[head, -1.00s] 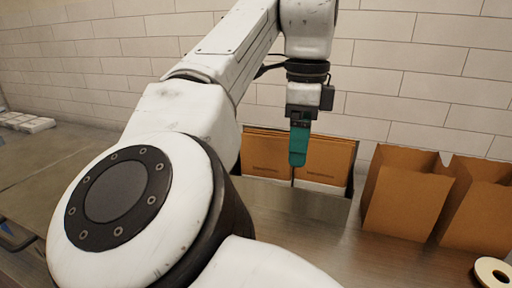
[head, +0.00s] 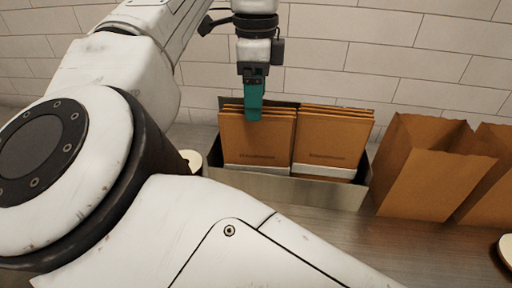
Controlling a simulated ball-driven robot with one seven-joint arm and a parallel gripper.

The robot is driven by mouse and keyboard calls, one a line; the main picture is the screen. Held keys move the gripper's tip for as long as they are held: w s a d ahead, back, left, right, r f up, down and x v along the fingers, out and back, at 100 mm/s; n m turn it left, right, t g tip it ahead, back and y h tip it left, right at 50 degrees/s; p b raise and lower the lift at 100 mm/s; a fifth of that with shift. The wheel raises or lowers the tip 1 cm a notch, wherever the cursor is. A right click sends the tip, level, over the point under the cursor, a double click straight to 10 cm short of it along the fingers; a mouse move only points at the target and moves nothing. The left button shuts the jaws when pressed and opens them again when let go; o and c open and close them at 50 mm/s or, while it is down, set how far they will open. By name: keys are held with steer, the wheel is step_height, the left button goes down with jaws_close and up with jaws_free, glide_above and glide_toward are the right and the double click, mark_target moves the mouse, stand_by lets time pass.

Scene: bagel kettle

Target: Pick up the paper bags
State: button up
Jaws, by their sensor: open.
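Flat brown paper bags stand upright in two stacks in a metal holder (head: 290,190). The left stack (head: 257,142) and the right stack (head: 332,142) sit side by side, each with printing near the bottom and a pale band below. My gripper (head: 254,108) has teal fingers pointing down at the top edge of the left stack, in front of its upper part. The fingers look edge-on, so the gap between them is hidden, and I cannot tell whether they touch the bags. Two opened brown paper bags, one nearer (head: 428,170) and one at the right edge (head: 487,178), stand right of the holder.
A pale roll (head: 506,250) lies at the right edge of the counter. Another pale round thing (head: 191,160) is partly hidden behind my arm, left of the holder. A tiled wall (head: 400,45) stands close behind. The counter (head: 385,255) in front is clear.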

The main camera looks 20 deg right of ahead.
glide_above(258, 151)
steer(key=w, duration=0.2)
step_height(258, 151, down, 6)
steer(key=shift+d+f, duration=0.2)
steer(key=shift+d, duration=0.25)
jaws_close()
stand_by(0.3)
